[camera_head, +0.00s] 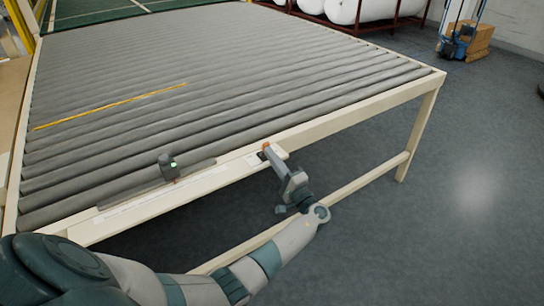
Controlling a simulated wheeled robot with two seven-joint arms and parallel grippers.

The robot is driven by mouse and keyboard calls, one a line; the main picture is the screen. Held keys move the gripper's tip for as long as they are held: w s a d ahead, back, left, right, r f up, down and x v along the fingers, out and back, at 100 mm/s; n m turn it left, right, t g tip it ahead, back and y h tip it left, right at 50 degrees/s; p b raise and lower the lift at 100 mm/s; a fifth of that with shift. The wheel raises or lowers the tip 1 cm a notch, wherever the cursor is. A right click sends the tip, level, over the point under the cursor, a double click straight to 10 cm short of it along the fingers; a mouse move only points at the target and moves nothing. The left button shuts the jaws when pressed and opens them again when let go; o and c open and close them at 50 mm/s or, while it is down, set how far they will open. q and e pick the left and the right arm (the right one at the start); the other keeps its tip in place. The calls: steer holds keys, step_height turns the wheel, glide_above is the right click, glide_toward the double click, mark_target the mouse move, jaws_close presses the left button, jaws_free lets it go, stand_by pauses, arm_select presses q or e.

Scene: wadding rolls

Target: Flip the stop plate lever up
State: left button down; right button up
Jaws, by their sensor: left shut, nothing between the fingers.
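A dark block with a small green light (169,167), which looks like part of the stop plate, sits on the front rail of the roller table. A long flat grey plate (135,192) lies along the rail beside it. I cannot clearly make out a separate lever or its position. My left gripper (267,150) is shut and empty. It is at the front rail, to the right of the block and well apart from it, beside a small white label with a dark patch (255,159). I cannot tell whether its tips touch the rail. My right gripper is not in view.
The roller table (424,84) has a cream frame and grey rollers, with a yellow strip (110,106) lying across them. A lower crossbar (365,178) runs beneath. White rolls (362,8) on a rack and a cart with boxes (465,42) stand behind. The floor at right is clear.

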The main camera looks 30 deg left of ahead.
mark_target(266, 143)
arm_select(q)
steer(key=r+h+p, duration=0.1)
steer(key=a+g+h+p, duration=0.1)
steer(key=p, duration=0.1)
steer(key=r+h+p, duration=0.1)
steer(key=h+p, duration=0.1)
steer(key=shift+w+a+r+g, duration=0.2)
steer(key=shift+w+r+g, duration=0.1)
steer(key=shift+a+h+p, duration=0.15)
steer(key=shift+h+p, duration=0.25)
steer(key=shift+w+a, duration=0.1)
steer(key=shift+a, duration=0.1)
steer(key=shift+w+a+b, duration=0.2)
steer(key=shift+a+b, duration=0.1)
steer(key=shift+a, duration=0.1)
steer(key=shift+r, duration=0.15)
steer(key=shift+a+r, duration=0.1)
steer(key=shift+r, duration=0.05)
